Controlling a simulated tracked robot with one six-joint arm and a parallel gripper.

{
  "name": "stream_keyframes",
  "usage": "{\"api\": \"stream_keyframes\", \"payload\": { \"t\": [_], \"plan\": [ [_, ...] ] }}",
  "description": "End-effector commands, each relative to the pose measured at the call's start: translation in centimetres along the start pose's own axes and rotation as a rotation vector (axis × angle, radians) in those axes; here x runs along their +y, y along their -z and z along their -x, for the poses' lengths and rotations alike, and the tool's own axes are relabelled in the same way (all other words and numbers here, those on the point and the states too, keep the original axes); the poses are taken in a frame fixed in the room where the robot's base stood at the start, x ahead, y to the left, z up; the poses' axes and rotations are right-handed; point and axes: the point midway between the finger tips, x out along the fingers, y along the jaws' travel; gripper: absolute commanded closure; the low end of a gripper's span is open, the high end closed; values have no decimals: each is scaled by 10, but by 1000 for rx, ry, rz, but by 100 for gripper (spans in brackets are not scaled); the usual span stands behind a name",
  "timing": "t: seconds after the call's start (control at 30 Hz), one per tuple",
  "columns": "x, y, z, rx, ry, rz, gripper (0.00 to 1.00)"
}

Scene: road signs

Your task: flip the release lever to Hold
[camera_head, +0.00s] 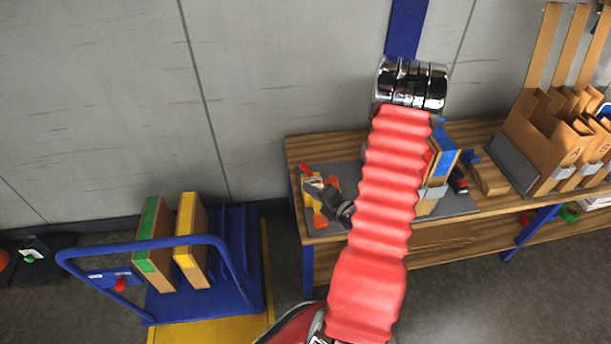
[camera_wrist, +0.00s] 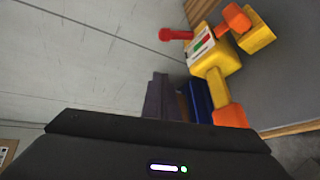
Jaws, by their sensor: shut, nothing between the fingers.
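A yellow and orange device (camera_wrist: 213,70) stands on the workbench, with a white plate (camera_wrist: 201,46) marked red and green. A red lever (camera_wrist: 176,34) with a round knob sticks out to the left of the plate in the wrist view. The plate's lettering is too small to read. In the head view the device (camera_head: 309,190) is at the bench's left end, partly behind my gripper (camera_head: 325,193). My gripper is shut and empty, close beside the device; I cannot tell whether it touches. Its dark fingers (camera_wrist: 161,90) also show in the wrist view, apart from the lever's knob.
The wooden bench (camera_head: 300,150) carries a grey mat (camera_head: 459,206) and a cardboard sorter (camera_head: 540,150) at right. A blue-railed cart (camera_head: 245,275) with two boards stands at lower left. The wall (camera_head: 290,60) is close behind the bench. My red arm hides the bench's middle.

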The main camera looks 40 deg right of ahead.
Motion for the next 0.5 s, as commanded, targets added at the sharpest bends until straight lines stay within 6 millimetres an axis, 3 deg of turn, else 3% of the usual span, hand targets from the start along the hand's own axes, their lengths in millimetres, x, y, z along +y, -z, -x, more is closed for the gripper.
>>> {"api": "stream_keyframes", "payload": {
  "t": [0.03, 0.17, 0.5],
  "plan": [
    [-10, 2, 5, -6, -23, 6, 100],
    [-20, 6, 16, -20, -86, 38, 100],
    [-24, 8, 23, -35, -130, 62, 100]
  ]
}}
